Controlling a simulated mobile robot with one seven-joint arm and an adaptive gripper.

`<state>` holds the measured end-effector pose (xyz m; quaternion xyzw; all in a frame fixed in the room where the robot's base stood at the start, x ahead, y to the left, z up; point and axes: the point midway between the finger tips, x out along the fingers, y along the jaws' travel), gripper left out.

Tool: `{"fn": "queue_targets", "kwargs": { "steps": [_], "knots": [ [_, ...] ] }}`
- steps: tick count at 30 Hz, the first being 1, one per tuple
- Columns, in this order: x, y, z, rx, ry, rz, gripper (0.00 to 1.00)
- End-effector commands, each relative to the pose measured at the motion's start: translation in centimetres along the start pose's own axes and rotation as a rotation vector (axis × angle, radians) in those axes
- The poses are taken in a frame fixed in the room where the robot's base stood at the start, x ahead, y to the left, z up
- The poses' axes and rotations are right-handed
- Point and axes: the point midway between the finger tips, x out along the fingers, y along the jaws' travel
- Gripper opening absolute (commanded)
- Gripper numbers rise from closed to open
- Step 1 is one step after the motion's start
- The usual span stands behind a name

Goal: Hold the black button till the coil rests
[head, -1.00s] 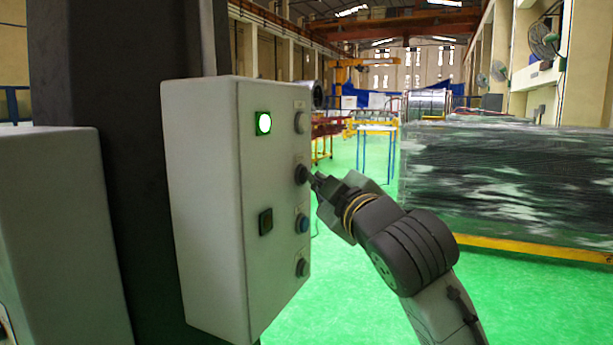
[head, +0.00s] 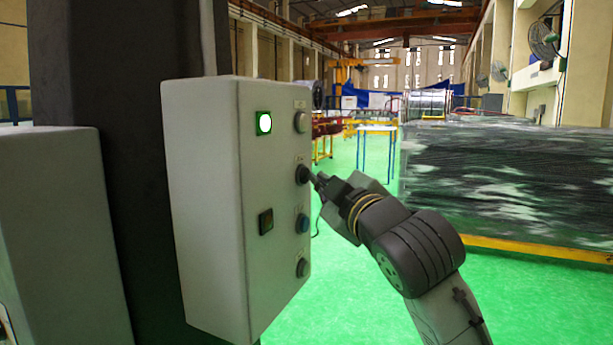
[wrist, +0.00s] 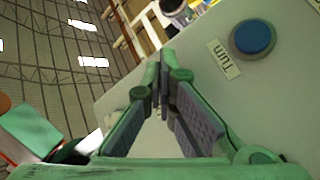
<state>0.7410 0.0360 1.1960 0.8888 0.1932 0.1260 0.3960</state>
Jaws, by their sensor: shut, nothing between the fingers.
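The upper black button (head: 302,174) is on the right-hand face of the grey control box (head: 205,200), between a whitish button and a blue one. My gripper (head: 317,181) is shut and empty, its fingertips at this button. They look to be touching it; how far it is pressed I cannot tell. In the wrist view my shut fingertips (wrist: 163,80) point at the box face, and the black button is hidden. A dark round object (head: 319,95) shows behind the box, partly hidden. Whether it is the coil I cannot tell.
A whitish button (head: 301,122), a blue button (head: 302,223) and a lower dark button (head: 302,267) share the face. A green lamp (head: 264,123) is lit. A wrapped stack (head: 500,185) stands right. Green floor lies open between.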

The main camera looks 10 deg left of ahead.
Motion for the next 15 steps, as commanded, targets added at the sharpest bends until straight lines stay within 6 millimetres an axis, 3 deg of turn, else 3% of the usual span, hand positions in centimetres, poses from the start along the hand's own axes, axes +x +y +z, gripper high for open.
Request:
{"fn": "queue_targets", "kwargs": {
  "steps": [15],
  "knots": [
    [-0.78, 0.58, 0.60, 0.000, -0.001, 0.001, 0.00]
  ]
}}
